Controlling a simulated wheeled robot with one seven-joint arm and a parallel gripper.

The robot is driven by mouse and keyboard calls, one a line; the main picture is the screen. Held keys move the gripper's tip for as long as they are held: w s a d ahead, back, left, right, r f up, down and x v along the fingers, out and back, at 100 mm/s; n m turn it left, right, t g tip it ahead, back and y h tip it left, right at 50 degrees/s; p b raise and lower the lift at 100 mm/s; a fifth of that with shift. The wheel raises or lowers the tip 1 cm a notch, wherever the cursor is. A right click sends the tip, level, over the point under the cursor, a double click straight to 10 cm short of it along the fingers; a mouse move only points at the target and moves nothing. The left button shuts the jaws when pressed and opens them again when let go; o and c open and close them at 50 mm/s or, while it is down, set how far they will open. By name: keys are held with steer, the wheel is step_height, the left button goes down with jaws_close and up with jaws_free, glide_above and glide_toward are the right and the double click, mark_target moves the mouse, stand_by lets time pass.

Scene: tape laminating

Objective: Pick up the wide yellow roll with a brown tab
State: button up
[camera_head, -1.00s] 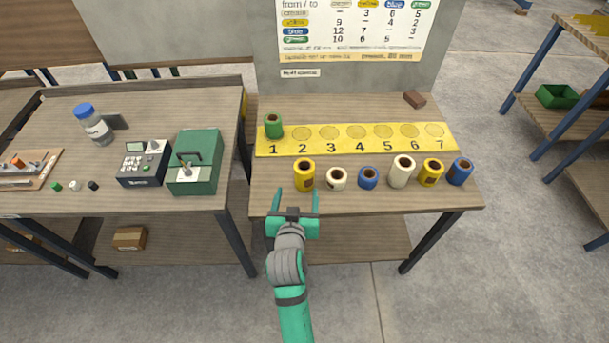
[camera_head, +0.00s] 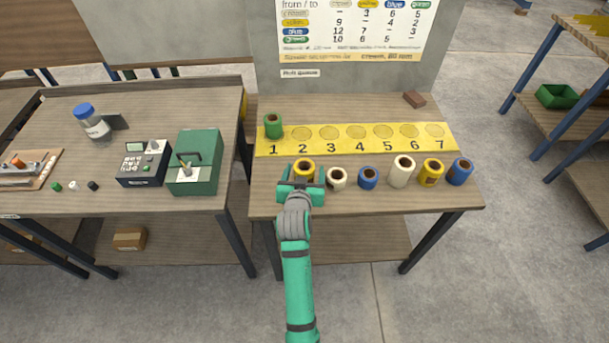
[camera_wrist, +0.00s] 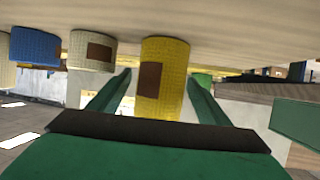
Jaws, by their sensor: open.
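The yellow roll with a brown tab (camera_wrist: 164,65) stands between the two fingers of my gripper (camera_wrist: 160,95) in the wrist view, its brown tab facing the palm. The fingers are apart, one on each side, with gaps visible. In the head view the same yellow roll (camera_head: 303,167) is leftmost in the front row, and my gripper (camera_head: 302,180) is around its near side, hiding its lower part. A second yellow roll (camera_head: 431,172) with a brown tab stands farther right in that row and looks narrower.
A cream roll (camera_head: 337,179) stands close to the right of my gripper, then a blue roll (camera_head: 368,178), a tall cream roll (camera_head: 402,171) and another blue roll (camera_head: 460,171). Behind lies a yellow numbered strip (camera_head: 318,149), with a green roll (camera_head: 273,126) on spot 1.

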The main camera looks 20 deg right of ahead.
steer(key=shift+x, duration=1.1)
steer(key=c, duration=1.2)
steer(key=shift+r, duration=0.15)
